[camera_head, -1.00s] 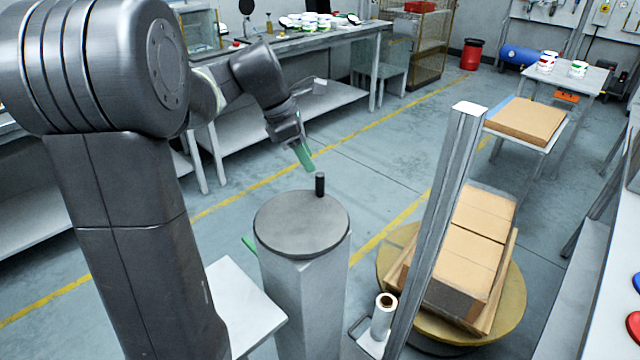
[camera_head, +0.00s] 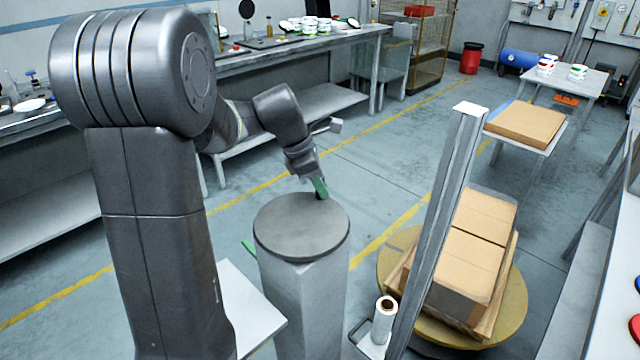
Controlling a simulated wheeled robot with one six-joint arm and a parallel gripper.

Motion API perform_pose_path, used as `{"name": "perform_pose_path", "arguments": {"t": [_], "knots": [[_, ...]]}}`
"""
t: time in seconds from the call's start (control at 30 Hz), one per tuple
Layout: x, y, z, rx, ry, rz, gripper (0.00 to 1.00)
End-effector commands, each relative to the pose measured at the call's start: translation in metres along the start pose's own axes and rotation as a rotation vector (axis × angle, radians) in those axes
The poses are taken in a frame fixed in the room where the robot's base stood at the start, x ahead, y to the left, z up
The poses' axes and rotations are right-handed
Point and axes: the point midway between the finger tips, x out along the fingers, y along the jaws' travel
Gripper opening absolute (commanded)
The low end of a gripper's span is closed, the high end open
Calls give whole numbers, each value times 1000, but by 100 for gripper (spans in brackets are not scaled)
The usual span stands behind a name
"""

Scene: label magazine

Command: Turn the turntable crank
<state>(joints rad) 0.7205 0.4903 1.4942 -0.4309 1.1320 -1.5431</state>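The crank is a round grey disc (camera_head: 301,228) on top of a pale pedestal (camera_head: 305,300), with a short black upright handle (camera_head: 319,196) near its far right edge. My gripper (camera_head: 321,188) with green fingers reaches down to the handle from the upper left and covers most of it. I cannot tell whether the fingers are around the handle or only in front of it, nor how far they are apart. The turntable (camera_head: 515,305) is a round yellow platform at the right, bearing a wooden pallet with cardboard boxes (camera_head: 472,262).
A tall grey post (camera_head: 441,220) stands between the crank pedestal and the turntable, with a film roll (camera_head: 384,318) at its foot. A low white table (camera_head: 245,305) adjoins the pedestal at left. A long workbench (camera_head: 300,42) runs behind. The floor beyond the crank is clear.

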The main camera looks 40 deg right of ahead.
Motion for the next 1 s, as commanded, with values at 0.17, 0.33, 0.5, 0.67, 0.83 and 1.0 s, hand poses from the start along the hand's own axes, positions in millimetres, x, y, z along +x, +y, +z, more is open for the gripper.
{"name": "perform_pose_path", "arguments": {"t": [0.17,0.33,0.5,0.67,0.83,1.0], "knots": [[0,0,0,0,0,0,0],[-4,2,-2,-37,0,14,0],[-6,6,-9,-117,0,48,0],[-4,6,-9,-117,0,50,0],[-4,6,-9,-117,-1,49,39],[-4,6,-9,-117,0,49,41]]}}
